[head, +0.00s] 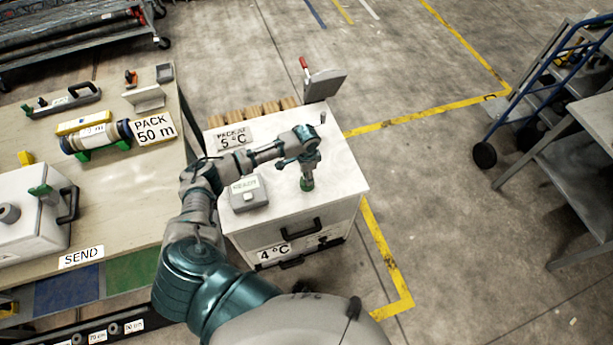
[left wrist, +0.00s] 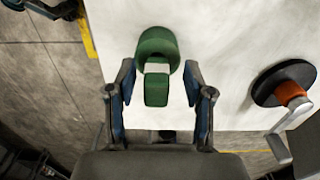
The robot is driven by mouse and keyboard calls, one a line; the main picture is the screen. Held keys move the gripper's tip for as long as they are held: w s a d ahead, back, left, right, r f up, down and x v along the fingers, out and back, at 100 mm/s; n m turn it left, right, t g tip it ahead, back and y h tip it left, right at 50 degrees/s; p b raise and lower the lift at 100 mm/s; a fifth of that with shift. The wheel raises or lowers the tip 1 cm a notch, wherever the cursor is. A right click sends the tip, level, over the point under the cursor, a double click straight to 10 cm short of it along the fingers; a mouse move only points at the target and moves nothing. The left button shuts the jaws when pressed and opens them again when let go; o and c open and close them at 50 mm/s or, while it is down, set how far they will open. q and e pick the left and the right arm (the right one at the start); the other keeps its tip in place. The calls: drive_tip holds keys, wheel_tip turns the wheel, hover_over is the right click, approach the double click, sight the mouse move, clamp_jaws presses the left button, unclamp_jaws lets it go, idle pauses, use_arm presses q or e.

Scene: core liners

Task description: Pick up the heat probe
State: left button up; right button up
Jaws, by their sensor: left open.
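A small green piece (head: 307,184), which I take to be the heat probe, stands on the white cabinet top (head: 345,180). In the left wrist view the green piece (left wrist: 156,45) shows a round head and a pale band, and its near part lies between my fingers. My left gripper (head: 302,163) is directly above it, pointing down. In the left wrist view the fingers of the left gripper (left wrist: 157,100) are spread on either side, with gaps to the green piece. My right gripper is not in view.
A grey box with a green display (head: 246,191) sits beside my arm on the cabinet. A tilted grey panel (head: 323,86) and a red handle (head: 304,63) are at its back. A wooden bench (head: 130,195) with tools stands left. Open floor lies right, before a blue cart (head: 560,60).

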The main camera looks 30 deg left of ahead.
use_arm(q)
drive_tip(key=shift+d+f, duration=0.25)
drive_tip(key=shift+f, duration=0.5)
drive_tip(key=shift+a, duration=0.15)
clamp_jaws()
